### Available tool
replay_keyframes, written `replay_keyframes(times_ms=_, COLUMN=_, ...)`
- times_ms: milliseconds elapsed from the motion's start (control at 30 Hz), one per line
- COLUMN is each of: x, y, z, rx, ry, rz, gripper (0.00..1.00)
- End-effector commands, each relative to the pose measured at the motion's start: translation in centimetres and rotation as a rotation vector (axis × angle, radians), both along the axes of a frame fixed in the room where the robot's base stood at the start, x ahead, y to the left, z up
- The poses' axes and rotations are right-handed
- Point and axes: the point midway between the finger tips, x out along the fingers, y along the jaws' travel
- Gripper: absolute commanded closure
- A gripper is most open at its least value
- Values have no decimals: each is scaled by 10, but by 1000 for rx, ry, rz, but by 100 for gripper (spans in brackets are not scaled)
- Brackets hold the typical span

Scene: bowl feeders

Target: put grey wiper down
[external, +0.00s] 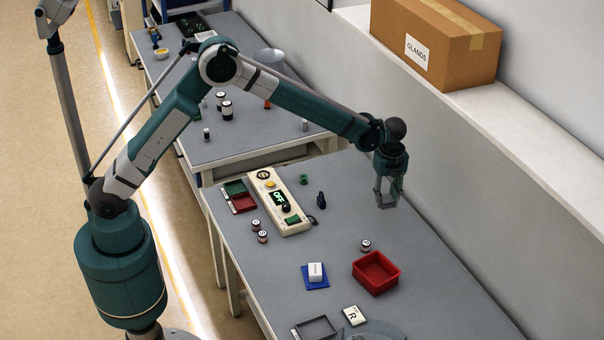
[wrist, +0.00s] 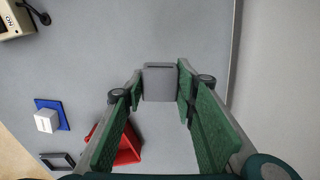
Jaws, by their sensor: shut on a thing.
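My gripper (external: 388,196) is over the right part of the near table, toward the wall, pointing down. Its fingers are shut on the grey wiper (wrist: 160,82), a small grey block between the green-padded fingertips in the wrist view. In the external view the wiper is small and hard to make out between the fingers. It appears to be held above the table; I cannot tell how high.
A red bin (external: 376,272) and a small jar (external: 366,245) stand nearer the camera. A white block (external: 316,272) rests on a blue pad (external: 308,284). A control box (external: 282,200) stands left. The tabletop (external: 345,175) below the gripper looks clear. The wall ledge (external: 500,130) is at right.

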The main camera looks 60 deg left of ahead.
Motion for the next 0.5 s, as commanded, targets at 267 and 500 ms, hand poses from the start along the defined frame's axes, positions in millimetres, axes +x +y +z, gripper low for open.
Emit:
replay_keyframes(times_ms=267, x=11, y=20, z=0, rx=0, ry=0, rz=18, gripper=84)
replay_keyframes(times_ms=500, x=37, y=74, z=0, rx=0, ry=0, rz=63, gripper=84)
